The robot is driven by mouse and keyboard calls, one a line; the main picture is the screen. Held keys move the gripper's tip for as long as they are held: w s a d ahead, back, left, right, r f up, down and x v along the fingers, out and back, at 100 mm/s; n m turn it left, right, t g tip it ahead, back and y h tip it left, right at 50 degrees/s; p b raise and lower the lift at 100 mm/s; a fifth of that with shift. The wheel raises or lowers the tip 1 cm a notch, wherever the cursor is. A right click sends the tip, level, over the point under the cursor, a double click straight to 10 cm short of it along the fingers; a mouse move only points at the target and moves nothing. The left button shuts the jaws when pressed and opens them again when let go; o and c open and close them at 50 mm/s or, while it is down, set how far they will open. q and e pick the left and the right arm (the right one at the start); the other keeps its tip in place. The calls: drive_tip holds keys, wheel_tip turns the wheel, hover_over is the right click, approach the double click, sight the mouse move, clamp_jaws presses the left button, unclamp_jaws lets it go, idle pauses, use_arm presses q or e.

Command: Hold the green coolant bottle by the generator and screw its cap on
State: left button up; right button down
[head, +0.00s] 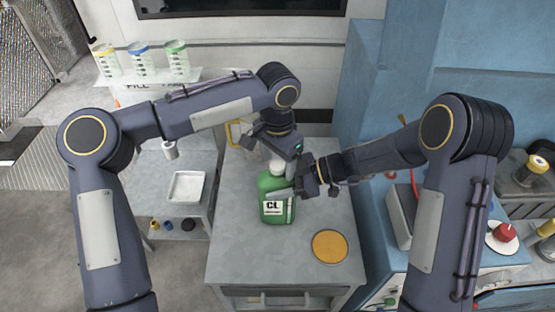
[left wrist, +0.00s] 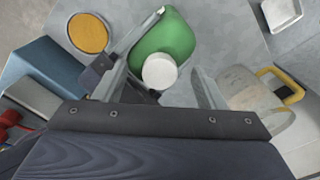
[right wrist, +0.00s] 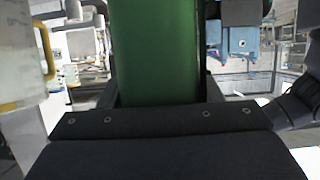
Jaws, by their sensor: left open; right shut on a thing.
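The green coolant bottle (head: 274,211), with a white CL label, stands upright on the grey worktop. It fills the middle of the right wrist view (right wrist: 155,50). A white cap (head: 277,167) is at the bottle's neck; in the left wrist view the cap (left wrist: 160,71) shows from above. I cannot tell how far it is threaded. My right gripper (head: 286,192) is shut on the bottle's body from the right. My left gripper (head: 280,160) is above the bottle, pointing down, open, with its fingers on either side of the cap and apart from it.
An orange round disc (head: 329,246) lies on the worktop (head: 235,245) right of the bottle. A clear container with a yellow handle (left wrist: 290,85) stands behind the bottle. A white tray (head: 187,187) is on the left table. A blue cabinet (head: 385,100) stands at the right. The worktop's front left is clear.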

use_arm(q)
drive_tip(key=shift+r, duration=0.1)
wheel_tip(320, 180, up, 12)
idle(0.5)
use_arm(e)
drive_tip(key=shift+c, duration=1.8)
unclamp_jaws()
use_arm(q)
wheel_tip(320, 180, down, 3)
drive_tip(key=shift+r+b, duration=0.15)
drive_tip(key=shift+b, duration=1.1)
use_arm(e)
drive_tip(key=v, duration=0.7)
drive_tip(key=shift+d, duration=0.4)
drive_tip(key=shift+r, duration=0.2)
